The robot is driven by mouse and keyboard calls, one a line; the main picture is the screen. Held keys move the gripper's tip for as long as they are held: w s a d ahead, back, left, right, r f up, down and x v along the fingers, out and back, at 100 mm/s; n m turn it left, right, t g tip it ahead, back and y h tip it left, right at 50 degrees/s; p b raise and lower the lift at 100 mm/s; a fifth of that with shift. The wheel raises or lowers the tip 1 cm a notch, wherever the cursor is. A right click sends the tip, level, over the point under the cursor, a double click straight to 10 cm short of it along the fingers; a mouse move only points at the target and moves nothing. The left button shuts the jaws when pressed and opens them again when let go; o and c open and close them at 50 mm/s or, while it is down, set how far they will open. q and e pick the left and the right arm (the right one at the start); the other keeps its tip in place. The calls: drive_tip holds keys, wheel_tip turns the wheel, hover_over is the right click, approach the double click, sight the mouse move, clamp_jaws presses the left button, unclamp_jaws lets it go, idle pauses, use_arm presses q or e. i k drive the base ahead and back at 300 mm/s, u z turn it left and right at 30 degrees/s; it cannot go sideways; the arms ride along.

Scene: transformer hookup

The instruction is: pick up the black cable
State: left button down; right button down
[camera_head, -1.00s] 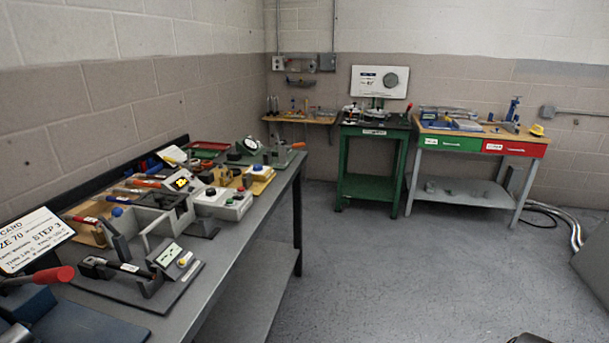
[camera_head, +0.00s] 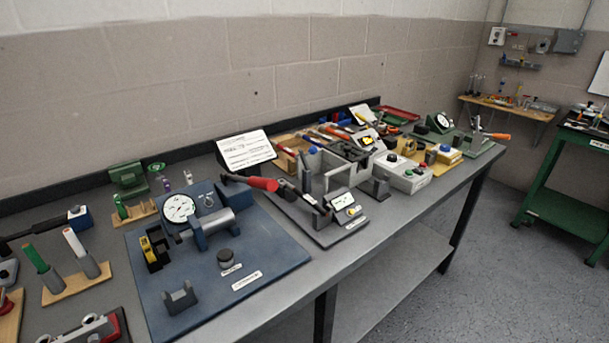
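I cannot make out a black cable anywhere in the head view. Neither of my grippers is in view. The long grey workbench (camera_head: 290,321) fills the left and middle of the view, crowded with tools and fixtures. A blue plate (camera_head: 281,261) with a dial gauge (camera_head: 179,208) on it lies near the front of the bench.
A red-handled lever (camera_head: 262,183) and grey fixtures stand mid-bench. White control boxes (camera_head: 398,176) sit farther back. A green table (camera_head: 561,198) and a wooden wall shelf (camera_head: 507,107) are at right. Grey floor (camera_head: 484,281) between bench and green table is clear.

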sight(308, 199)
drive_tip(key=z, duration=2.45)
drive_tip(key=i, duration=2.4)
drive_tip(key=u, duration=3.15)
